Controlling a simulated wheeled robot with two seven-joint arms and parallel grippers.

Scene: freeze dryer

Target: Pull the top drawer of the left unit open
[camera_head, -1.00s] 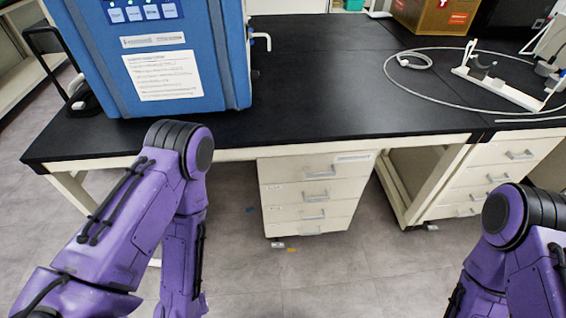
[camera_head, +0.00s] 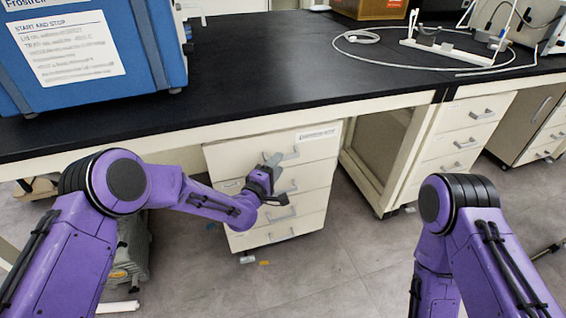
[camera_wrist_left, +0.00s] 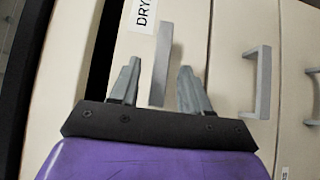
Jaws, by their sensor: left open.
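The left drawer unit (camera_head: 225,160) is a cream cabinet under the black bench, with several drawers that look shut. Its top drawer (camera_head: 318,146) has a grey bar handle and a white label. My left gripper (camera_head: 277,178) is in front of this unit, near the top handle. In the left wrist view the gripper (camera_wrist_left: 159,72) is open, with the top drawer's handle (camera_wrist_left: 161,62) showing between its two fingers. I cannot tell whether the fingers reach around the handle. My right gripper is out of view; only part of that arm shows at the lower right.
The black bench top (camera_head: 260,80) overhangs the drawers. A blue machine (camera_head: 85,50) stands on it at the left. A second drawer unit (camera_head: 465,130) stands to the right. The floor (camera_head: 340,260) before the left unit is mostly clear.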

